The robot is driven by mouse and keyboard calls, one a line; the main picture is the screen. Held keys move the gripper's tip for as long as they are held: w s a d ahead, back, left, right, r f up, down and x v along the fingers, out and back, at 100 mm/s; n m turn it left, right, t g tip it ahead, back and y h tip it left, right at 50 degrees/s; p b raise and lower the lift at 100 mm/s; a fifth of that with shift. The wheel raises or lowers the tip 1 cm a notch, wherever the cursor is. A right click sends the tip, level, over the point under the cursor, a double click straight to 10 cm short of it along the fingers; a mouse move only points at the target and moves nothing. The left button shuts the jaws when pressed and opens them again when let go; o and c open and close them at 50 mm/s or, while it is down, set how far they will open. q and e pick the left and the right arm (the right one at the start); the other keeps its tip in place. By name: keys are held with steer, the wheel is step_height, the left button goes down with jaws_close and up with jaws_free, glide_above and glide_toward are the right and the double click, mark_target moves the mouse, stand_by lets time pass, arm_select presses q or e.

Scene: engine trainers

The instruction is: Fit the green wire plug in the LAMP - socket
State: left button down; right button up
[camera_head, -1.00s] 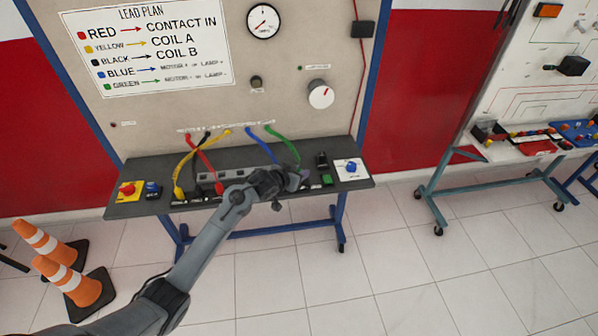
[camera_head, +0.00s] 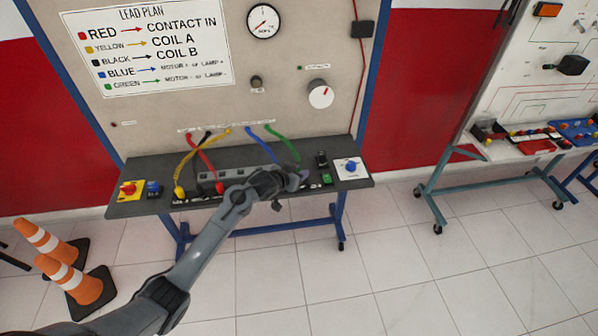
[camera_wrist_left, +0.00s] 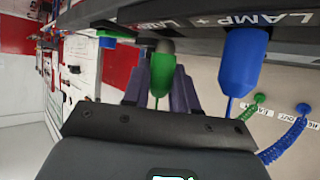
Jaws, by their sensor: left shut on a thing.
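In the left wrist view my left gripper (camera_wrist_left: 161,92) is shut on the green wire plug (camera_wrist_left: 162,75). The plug's grey nose points at the dark socket strip; I cannot tell whether it touches or has entered a socket. Right of it, the blue plug (camera_wrist_left: 247,62) sits at the socket lettered LAMP +. The LAMP - socket and its label cannot be made out. In the head view my left gripper (camera_head: 294,181) is over the right half of the bench shelf (camera_head: 135,206), hiding the plug. The green wire (camera_head: 284,145) runs down to it from the panel. My right gripper is not in view.
Red, yellow and black leads (camera_head: 203,158) hang to the left. A black switch (camera_head: 321,159), a green button (camera_head: 327,179) and a blue knob on a white plate (camera_head: 351,167) stand close on the right. The lead plan (camera_head: 146,45) is on the panel above.

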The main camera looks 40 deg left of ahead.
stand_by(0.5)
arm_select(q)
steer(key=shift+f+b, duration=0.35)
steer(key=shift+f, duration=0.5)
stand_by(0.3)
steer(key=c, duration=1.1)
jaws_free()
steer(key=shift+s+r+p, duration=0.3)
steer(key=shift+r+p, duration=0.1)
steer(key=shift+p, duration=0.3)
steer(key=p+v, duration=0.1)
steer(key=p, duration=0.1)
steer(key=p+v, duration=0.2)
steer(key=shift+r+p, duration=0.3)
steer(key=shift+r, duration=0.05)
steer(key=shift+s+r+p, duration=0.1)
steer(key=shift+s+p, duration=0.25)
steer(key=shift+s, duration=0.05)
